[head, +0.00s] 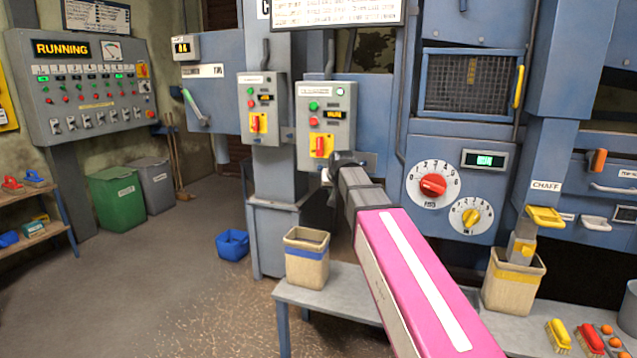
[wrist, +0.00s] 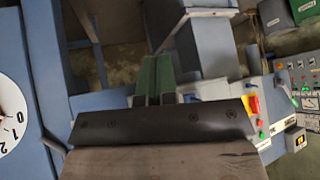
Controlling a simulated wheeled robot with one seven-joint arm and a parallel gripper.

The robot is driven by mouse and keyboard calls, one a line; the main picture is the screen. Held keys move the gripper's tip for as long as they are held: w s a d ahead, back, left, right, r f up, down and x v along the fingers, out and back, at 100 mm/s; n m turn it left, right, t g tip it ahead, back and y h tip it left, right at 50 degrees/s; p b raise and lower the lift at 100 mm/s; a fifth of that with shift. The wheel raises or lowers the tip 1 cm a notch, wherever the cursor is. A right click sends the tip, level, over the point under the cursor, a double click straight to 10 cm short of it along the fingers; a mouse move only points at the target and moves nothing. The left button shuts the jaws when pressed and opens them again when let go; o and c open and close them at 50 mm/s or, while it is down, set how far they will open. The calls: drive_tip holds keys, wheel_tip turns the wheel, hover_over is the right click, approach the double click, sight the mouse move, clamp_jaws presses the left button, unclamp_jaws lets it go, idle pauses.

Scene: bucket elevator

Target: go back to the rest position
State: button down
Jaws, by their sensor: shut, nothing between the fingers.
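My gripper (head: 338,168) is at the end of my arm in the middle of the head view, in front of the right-hand grey control box (head: 342,92). From this angle it overlaps the box's lower edge; I cannot tell how far apart they are. In the wrist view my gripper's fingers (wrist: 154,78) are together with nothing between them. The rest position itself is not marked in either view.
A grey bench (head: 350,305) below my arm carries a beige bucket (head: 307,265) and another under the chaff spout (head: 512,285). A blue machine panel with a red dial (head: 433,185) stands right of my arm. A blue bin (head: 232,245) sits on otherwise open floor at left.

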drive_tip(key=s+d+f+g, duration=0.2)
drive_tip(key=s+d+f, duration=0.2)
drive_tip(key=s+f, duration=0.5)
drive_tip(key=s+d+f+g+h, duration=0.1)
drive_tip(key=s+d+f+g, duration=0.2)
drive_tip(key=s+f, duration=0.6)
drive_tip(key=s+d+f+g, duration=0.2)
drive_tip(key=s+d+f, duration=0.5)
drive_tip(key=f, duration=0.7)
drive_tip(key=shift+s+f+m+g+h, duration=0.3)
drive_tip(key=shift+s+f, duration=0.05)
drive_tip(key=shift+s, duration=0.65)
